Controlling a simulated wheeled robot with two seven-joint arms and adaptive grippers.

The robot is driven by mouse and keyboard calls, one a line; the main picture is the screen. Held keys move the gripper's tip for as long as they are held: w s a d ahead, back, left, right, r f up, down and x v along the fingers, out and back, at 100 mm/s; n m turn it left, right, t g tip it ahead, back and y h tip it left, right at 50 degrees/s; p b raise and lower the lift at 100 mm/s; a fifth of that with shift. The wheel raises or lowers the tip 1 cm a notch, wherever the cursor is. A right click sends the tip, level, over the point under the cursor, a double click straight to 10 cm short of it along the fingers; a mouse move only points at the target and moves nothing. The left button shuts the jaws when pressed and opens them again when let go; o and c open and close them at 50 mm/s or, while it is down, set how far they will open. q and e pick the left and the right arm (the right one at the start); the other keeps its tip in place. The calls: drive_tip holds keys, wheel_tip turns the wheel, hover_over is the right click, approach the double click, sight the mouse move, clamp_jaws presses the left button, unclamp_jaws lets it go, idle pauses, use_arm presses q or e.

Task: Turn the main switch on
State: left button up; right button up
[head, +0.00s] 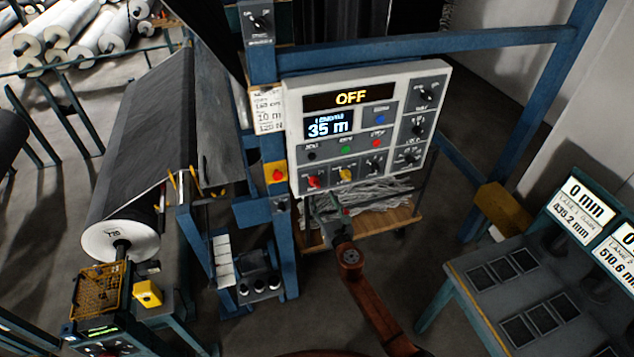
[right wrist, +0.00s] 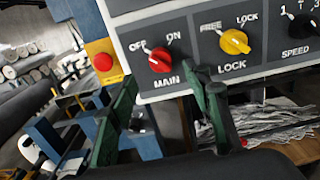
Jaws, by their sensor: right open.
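The main switch is a red knob (right wrist: 162,60) labelled MAIN, with OFF at its upper left and ON at its upper right. Its pointer appears turned toward OFF. In the head view the red knob (head: 313,181) sits at the lower left of the white control panel (head: 292,110), whose display (head: 351,98) reads OFF. My right gripper (head: 325,205) is just below and in front of this corner. In the right wrist view its green fingers (right wrist: 166,86) are open, one on either side below the knob, with nothing between them. My left gripper is not in view.
A yellow LOCK knob (right wrist: 235,41) is right of the main knob. A red button on a yellow box (head: 277,174) is on the blue post at left. A wooden pallet with grey strips (head: 375,218) lies below the panel. A bench with displays (head: 520,290) stands at right.

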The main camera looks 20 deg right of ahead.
sight(316, 186)
drive_tip(key=w+b, duration=0.1)
drive_tip(key=w, duration=0.2)
drive_tip(key=w+b, duration=0.1)
drive_tip(key=w, duration=0.3)
drive_tip(key=shift+w+a+f, duration=0.15)
drive_tip(key=shift+w, duration=0.05)
drive_tip(key=shift+c, duration=0.5)
drive_tip(key=c, duration=1.1)
drive_tip(key=shift+o, duration=0.2)
